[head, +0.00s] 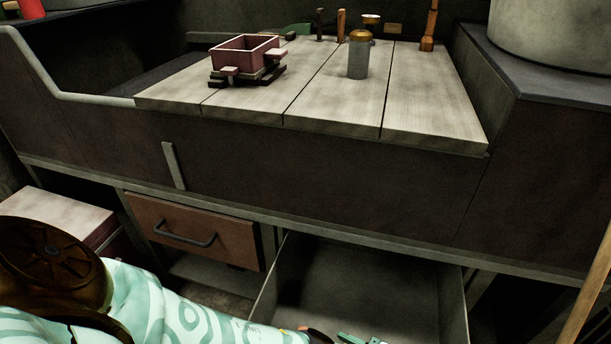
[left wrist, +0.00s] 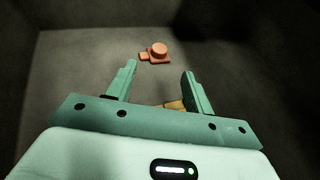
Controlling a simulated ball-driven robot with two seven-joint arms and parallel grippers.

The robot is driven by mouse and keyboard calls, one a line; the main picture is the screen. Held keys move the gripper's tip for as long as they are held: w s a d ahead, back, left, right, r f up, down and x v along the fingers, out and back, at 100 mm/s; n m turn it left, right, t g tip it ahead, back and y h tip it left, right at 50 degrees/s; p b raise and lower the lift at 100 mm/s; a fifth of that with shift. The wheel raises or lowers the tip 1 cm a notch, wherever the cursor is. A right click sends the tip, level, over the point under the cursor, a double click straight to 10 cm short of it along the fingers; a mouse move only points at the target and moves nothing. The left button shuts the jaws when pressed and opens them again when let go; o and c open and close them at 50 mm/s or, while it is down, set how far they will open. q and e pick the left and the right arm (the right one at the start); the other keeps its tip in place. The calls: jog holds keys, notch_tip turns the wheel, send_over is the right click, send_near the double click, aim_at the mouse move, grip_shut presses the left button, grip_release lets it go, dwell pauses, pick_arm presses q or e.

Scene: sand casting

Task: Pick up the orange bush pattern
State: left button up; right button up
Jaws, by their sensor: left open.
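The orange bush pattern (left wrist: 158,50), a short round boss on a flat base with a small tab, lies on the floor of the open drawer in the left wrist view. My left gripper (left wrist: 159,68) is open and empty, with its fingers pointing toward the pattern. The pattern shows just beyond the fingertips, roughly between them; I cannot tell the height gap. In the head view only a bit of my left gripper (head: 360,339) shows at the bottom edge, over the drawer, and the pattern is not visible. My right gripper is not in view.
The open grey drawer (head: 455,305) has walls around my left gripper. A tan piece (left wrist: 175,105) lies partly hidden behind the right finger. A closed brown drawer (head: 195,230) is to the left. A pink moulding box (head: 243,55) and a grey cylinder (head: 358,62) stand on the bench boards.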

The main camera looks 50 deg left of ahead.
pick_arm(q)
jog(key=x, duration=0.4)
jog(key=b+x, duration=0.2)
jog(key=x, duration=0.2)
jog(key=shift+a+f, duration=0.2)
jog(key=shift+f, duration=0.1)
jog(key=shift+s+a+f, duration=0.1)
jog(key=shift+a, duration=0.4)
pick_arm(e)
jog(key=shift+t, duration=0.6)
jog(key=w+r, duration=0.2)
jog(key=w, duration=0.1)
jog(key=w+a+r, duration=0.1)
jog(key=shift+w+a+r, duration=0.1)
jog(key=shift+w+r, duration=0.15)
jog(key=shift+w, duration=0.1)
pick_arm(q)
jog(key=c, duration=0.9)
